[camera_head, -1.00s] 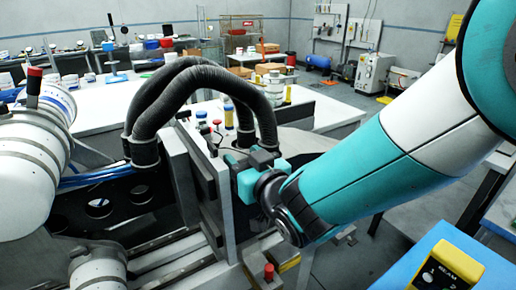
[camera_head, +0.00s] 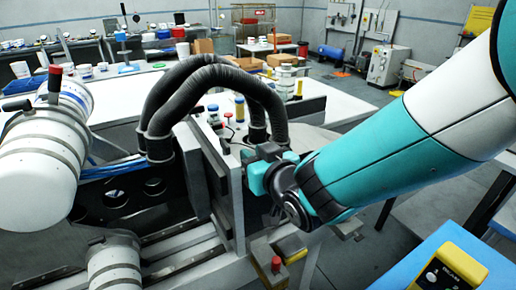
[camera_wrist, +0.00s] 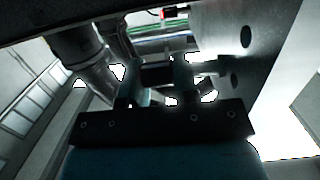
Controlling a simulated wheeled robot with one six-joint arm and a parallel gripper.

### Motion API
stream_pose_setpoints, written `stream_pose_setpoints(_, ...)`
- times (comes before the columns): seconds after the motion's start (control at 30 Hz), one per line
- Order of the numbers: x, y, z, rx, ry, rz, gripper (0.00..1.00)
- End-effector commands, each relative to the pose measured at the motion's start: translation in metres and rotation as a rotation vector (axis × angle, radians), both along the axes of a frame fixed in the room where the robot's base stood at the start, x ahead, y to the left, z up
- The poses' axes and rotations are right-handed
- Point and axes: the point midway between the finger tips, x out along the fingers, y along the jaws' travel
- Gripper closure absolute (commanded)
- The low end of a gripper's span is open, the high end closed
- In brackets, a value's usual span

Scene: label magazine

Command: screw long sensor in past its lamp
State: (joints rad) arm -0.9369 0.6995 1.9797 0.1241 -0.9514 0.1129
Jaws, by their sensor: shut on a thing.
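My gripper (camera_head: 256,158) is at the upper right face of the grey upright plate (camera_head: 233,205), just below the black hoses. In the wrist view my gripper (camera_wrist: 156,75) has its two fingers shut on a dark piece (camera_wrist: 157,76), taken to be the long sensor. Its far end and any thread are hidden in the head view by the gripper and plate. I cannot tell how deep it sits. No lamp on the sensor can be made out in either view.
Thick black hoses (camera_head: 220,75) arch over the plate close to my gripper. A red button (camera_head: 276,263) stands on a block below it. A yellow box (camera_head: 455,272) lies on a blue surface at the lower right.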

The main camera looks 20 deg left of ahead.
Motion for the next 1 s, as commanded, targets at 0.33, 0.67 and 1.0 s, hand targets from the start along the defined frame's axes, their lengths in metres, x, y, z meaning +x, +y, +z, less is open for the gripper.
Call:
stream_pose_setpoints(0.33,0.0018,0.0021,0.0045,-0.207,0.177,0.000,0.96)
stream_pose_setpoints(0.67,0.0025,0.0033,0.0013,-0.352,0.299,0.000,0.96)
stream_pose_setpoints(1.0,0.0026,0.0035,-0.0018,-0.402,0.343,0.000,0.96)
